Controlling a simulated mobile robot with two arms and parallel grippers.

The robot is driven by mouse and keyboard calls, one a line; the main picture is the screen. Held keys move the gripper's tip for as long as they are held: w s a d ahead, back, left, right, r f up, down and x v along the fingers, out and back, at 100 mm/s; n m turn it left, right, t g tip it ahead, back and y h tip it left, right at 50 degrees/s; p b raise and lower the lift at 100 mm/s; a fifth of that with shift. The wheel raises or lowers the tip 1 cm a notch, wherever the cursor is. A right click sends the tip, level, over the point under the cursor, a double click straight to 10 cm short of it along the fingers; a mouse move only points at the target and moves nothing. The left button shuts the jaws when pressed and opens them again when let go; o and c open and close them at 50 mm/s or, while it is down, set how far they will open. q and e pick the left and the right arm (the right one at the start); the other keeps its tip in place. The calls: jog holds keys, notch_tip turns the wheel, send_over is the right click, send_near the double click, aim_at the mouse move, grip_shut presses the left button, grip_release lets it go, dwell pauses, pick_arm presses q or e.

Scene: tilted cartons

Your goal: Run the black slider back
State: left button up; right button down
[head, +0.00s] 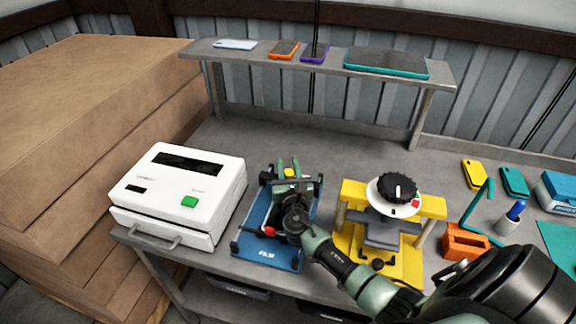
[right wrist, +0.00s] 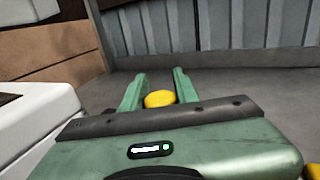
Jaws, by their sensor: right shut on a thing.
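A blue device (head: 264,250) with pale lettering on its front edge and side rails stands on the workbench. My right gripper (head: 289,168) reaches over it from the front and hides much of its middle. Its green fingers are shut on a yellow knob (head: 291,173), which also shows between the fingers in the right wrist view (right wrist: 159,99). The black slider's body cannot be made out clearly beneath the gripper. A red-tipped part (head: 269,231) shows at the left of my wrist. My left gripper is in neither view.
A white machine (head: 180,180) stands close on the left. A yellow press with a black dial (head: 398,187) stands close on the right. A raised shelf (head: 320,65) holding phones and a tablet runs behind, with bare bench before it. An orange block (head: 465,241) is further right.

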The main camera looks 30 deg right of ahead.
jog(key=w+d+b, duration=0.1)
jog(key=w+d, duration=0.1)
jog(key=d, duration=0.1)
jog(key=shift+w+d+b, duration=0.2)
jog(key=shift+w+b, duration=0.2)
jog(key=shift+d+r, duration=0.1)
jog(key=c, duration=1.3)
grip_release()
jog(key=shift+o, duration=1.1)
jog(key=shift+w, duration=0.1)
jog(key=v, duration=0.7)
jog(key=shift+s, duration=0.4)
